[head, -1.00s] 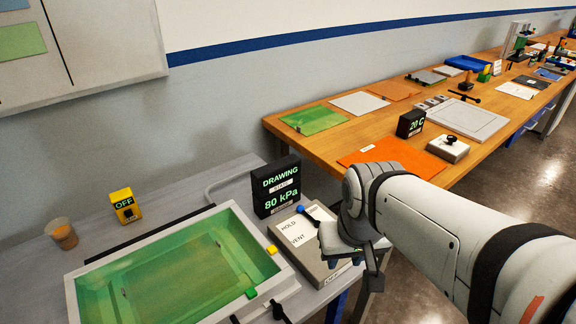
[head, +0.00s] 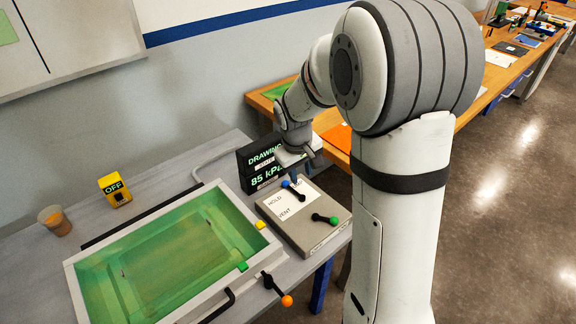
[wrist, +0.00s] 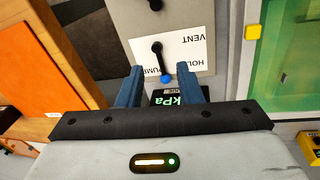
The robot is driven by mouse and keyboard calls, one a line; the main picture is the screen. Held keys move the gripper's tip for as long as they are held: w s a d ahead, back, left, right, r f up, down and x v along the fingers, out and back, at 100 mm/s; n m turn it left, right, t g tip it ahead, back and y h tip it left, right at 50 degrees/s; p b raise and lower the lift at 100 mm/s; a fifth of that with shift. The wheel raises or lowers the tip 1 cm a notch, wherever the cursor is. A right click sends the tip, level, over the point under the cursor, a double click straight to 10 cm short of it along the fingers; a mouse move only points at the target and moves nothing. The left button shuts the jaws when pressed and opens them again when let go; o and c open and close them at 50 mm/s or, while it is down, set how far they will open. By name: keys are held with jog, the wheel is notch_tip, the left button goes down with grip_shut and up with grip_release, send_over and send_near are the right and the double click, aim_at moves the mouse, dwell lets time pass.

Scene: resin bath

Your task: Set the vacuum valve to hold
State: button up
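The vacuum valve is a black lever with a blue knob (head: 286,184) on a grey panel (head: 305,237). A white label (head: 284,205) there reads HOLD and VENT in the head view. In the wrist view the label (wrist: 190,50) is upside down and also shows part of PUMP. The blue knob (wrist: 167,78) lies at the label's edge by PUMP, so the lever points toward PUMP. My gripper (wrist: 160,80) is open, its blue fingers on either side of the knob with gaps. In the head view my gripper (head: 293,176) is just above the knob; contact cannot be told.
A black display (head: 264,167) reading DRAWING, 85 kPa stands close behind the panel. A green-knobbed lever (head: 325,219) is on the panel. A green-filled bath (head: 170,260) is left, with an orange-knobbed lever (head: 278,290). A yellow OFF box (head: 115,190) and cup (head: 55,220) stand farther left.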

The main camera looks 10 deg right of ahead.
jog(key=n+p, duration=0.2)
send_near(296, 192)
jog(key=f, duration=0.5)
jog(key=w+f, duration=0.1)
jog(key=f, duration=0.1)
jog(key=shift+d+f, duration=0.35)
grip_shut()
